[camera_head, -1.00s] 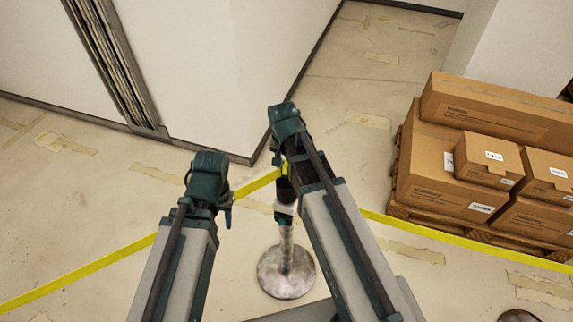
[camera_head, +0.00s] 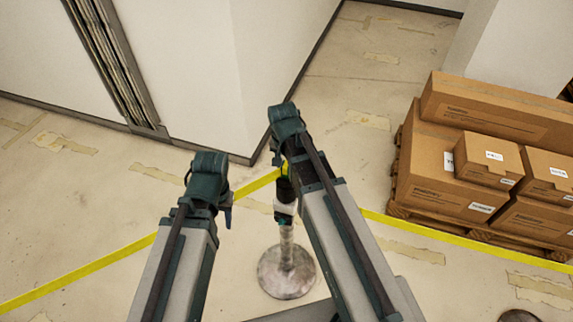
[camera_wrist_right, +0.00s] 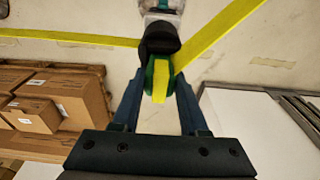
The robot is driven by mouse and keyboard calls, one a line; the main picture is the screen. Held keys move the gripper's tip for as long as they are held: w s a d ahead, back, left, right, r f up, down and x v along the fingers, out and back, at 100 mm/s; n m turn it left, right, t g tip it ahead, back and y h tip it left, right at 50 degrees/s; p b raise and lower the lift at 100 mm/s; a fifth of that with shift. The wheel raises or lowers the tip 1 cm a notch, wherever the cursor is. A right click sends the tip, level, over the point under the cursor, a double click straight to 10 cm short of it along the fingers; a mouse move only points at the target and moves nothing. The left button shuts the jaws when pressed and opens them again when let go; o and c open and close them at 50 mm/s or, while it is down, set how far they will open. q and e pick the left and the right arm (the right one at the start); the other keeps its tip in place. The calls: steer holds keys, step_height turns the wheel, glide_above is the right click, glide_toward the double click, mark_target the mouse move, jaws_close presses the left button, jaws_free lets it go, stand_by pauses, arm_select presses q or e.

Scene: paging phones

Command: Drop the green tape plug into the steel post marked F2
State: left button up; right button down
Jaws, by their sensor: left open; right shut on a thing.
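The green tape plug (camera_wrist_right: 149,76), with yellow tape across it, is between the fingers of my right gripper (camera_wrist_right: 159,88), which is shut on it. It sits right at the black head (camera_wrist_right: 159,38) of the steel post; whether it is seated in a slot I cannot tell. The post (camera_head: 287,246) stands upright on a round, worn base (camera_head: 286,272). My right gripper (camera_head: 278,158) is at the post's top in the head view, its fingers mostly hidden. My left gripper (camera_head: 227,213) is open and empty, left of the post. No F2 mark is readable.
Yellow tape (camera_head: 95,268) runs from the left to the post, and more tape (camera_head: 450,238) runs right. Boxes (camera_head: 437,178) on a pallet (camera_head: 398,212) stand at the right. A white wall corner (camera_head: 240,90) is behind. Another round base (camera_head: 517,316) shows at bottom right.

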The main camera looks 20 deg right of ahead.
mark_target(285, 168)
steer(key=shift+f+b, duration=0.5)
steer(key=shift+f, duration=0.05)
steer(key=c, duration=0.7)
jaws_free()
steer(key=shift+r, duration=0.15)
steer(key=r+p, duration=0.7)
steer(key=s+r+p, duration=0.1)
steer(key=r+p, duration=0.2)
steer(key=p, duration=0.1)
steer(key=shift+a+r, duration=0.4)
steer(key=shift+f, duration=0.15)
steer(key=s+a+f+n+b, duration=0.3)
steer(key=s+a+n, duration=0.1)
steer(key=s+n, duration=0.1)
steer(key=s+a+f+n+g+b, duration=0.1)
steer(key=s+a+f+n+b, duration=0.3)
steer(key=s, duration=0.4)
steer(key=shift+a+n, duration=0.8)
